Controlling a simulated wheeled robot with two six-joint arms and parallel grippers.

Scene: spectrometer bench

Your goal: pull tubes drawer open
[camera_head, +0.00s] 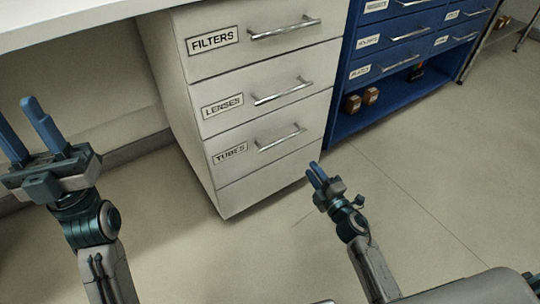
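The tubes drawer (262,171) is the lowest labelled drawer of the white cabinet, below the filters and lenses drawers. It looks shut, with its front in line with the others. Its silver bar handle (281,138) is fully visible and nothing touches it. My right gripper (316,172) is to the right of and below this handle in the picture, apart from it. Its blue fingers are close together with a narrow gap, and nothing shows between them. My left gripper (25,117) is at the far left, well away from the cabinet, with its fingers apart and empty.
The filters drawer (262,62) and lenses drawer (238,117) look shut. A blue cabinet (392,104) with labelled drawers and an open shelf holding small brown bottles (362,99) stands to the right. A white bench top (60,22) is at upper left. The floor in front is clear.

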